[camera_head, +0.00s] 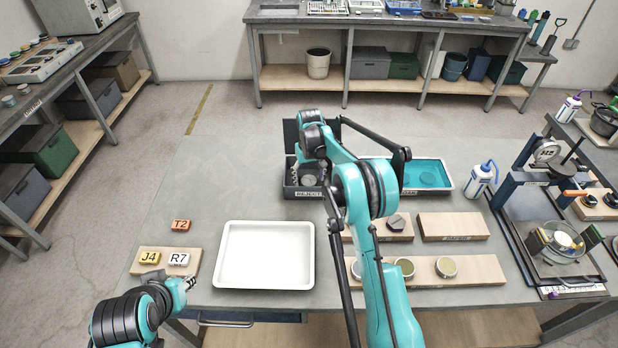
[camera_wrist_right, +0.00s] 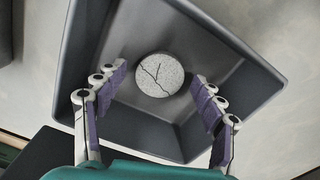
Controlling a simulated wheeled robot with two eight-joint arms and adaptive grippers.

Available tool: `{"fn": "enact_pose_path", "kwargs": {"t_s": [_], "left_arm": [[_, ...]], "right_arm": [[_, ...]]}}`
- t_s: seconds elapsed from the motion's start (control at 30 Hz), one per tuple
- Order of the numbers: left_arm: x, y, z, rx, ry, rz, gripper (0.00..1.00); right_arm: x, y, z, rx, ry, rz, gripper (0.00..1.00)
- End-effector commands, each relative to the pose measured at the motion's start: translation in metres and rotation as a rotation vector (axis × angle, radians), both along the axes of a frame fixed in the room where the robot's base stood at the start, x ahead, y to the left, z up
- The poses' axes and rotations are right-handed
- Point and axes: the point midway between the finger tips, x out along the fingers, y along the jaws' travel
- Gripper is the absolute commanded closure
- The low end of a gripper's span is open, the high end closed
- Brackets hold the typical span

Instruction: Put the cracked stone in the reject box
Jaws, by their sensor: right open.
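The cracked stone (camera_wrist_right: 160,75) is a round, speckled light-grey disc with dark branching cracks. In the right wrist view it shows within the walls of the dark grey reject box (camera_wrist_right: 235,70), apparently on its floor. The reject box (camera_head: 290,192), labelled REJECT, stands at the back middle of the table in the head view. My right gripper (camera_wrist_right: 158,95) is open above the box, its purple-padded fingers on either side of the stone in the picture and apart from it. My left gripper (camera_head: 190,283) is low at the left, near the tag board; its finger opening is too small to tell.
An empty white tray (camera_head: 265,255) lies left of my right arm. A wooden board (camera_head: 470,272) with several round pieces lies right. A teal tray (camera_head: 446,186), a wash bottle (camera_head: 480,180) and a press (camera_head: 520,200) stand farther right.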

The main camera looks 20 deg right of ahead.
Motion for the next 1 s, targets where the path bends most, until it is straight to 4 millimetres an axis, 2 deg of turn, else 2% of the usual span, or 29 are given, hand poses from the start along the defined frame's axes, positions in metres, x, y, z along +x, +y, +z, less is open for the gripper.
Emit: {"fn": "enact_pose_path", "kwargs": {"t_s": [0.17, 0.6, 0.8, 0.87, 1.0], "left_arm": [[0.000, 0.000, 0.006, 0.000, 0.000, 0.000, 0.71], [0.000, 0.000, 0.026, 0.000, 0.000, 0.000, 0.71], [0.000, 0.000, 0.029, 0.000, 0.000, 0.000, 0.71], [0.000, 0.000, 0.029, 0.000, 0.000, 0.000, 0.71], [0.000, 0.000, 0.029, 0.000, 0.000, 0.000, 0.71]], "right_arm": [[0.000, 0.000, 0.013, 0.000, 0.000, 0.000, 0.31], [-0.002, 0.000, 0.104, 0.000, 0.000, 0.000, 0.31], [-0.003, 0.000, 0.123, 0.000, -0.001, 0.000, 0.31], [-0.006, 0.001, 0.129, -0.001, -0.007, 0.000, 0.31], [-0.022, 0.003, 0.155, -0.002, -0.043, -0.002, 0.31]]}}
